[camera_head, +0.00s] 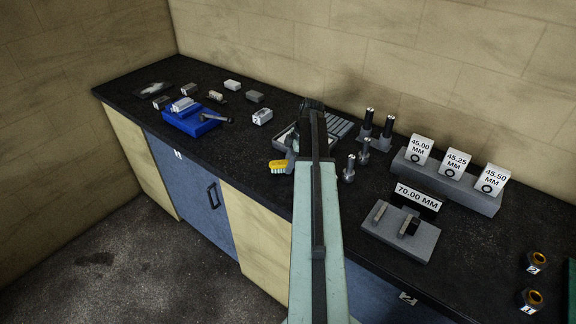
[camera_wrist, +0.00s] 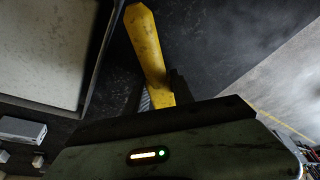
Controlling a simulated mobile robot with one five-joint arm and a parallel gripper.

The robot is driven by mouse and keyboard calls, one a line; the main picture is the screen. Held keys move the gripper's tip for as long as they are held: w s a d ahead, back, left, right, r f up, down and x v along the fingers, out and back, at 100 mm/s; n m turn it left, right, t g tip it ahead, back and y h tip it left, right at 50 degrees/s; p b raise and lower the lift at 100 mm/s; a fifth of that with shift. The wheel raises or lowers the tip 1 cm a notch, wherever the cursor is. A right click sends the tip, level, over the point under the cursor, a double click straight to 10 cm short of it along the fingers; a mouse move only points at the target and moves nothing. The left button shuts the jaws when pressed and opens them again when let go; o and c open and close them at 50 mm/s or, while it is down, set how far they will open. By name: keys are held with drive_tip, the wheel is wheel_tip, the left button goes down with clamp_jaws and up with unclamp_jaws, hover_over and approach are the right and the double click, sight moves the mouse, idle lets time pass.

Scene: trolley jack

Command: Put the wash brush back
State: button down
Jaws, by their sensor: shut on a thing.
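The wash brush (camera_head: 279,166) is yellow with a pale bristle side, near the front edge of the black worktop in the head view. My gripper (camera_head: 291,152) is shut on it, partly hidden behind my arm. In the wrist view the brush's yellow body (camera_wrist: 150,48) rises from the jaws, tilted; its lower end is hidden by my gripper's housing. I cannot tell whether the brush touches the worktop.
A blue tray (camera_head: 185,122) and several small blocks stand at left on the worktop (camera_head: 245,150). Upright dark pins (camera_head: 388,127), a grey block with size cards (camera_head: 450,182) and a 70.00 MM stand (camera_head: 400,235) are at right. Brass-centred nuts (camera_head: 531,299) sit far right.

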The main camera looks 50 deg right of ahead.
drive_tip(key=c, duration=1.1)
unclamp_jaws()
drive_tip(key=shift+f, duration=0.1)
drive_tip(key=shift+r+p, duration=0.4)
drive_tip(key=p+v, duration=1.2)
drive_tip(key=shift+r, duration=0.25)
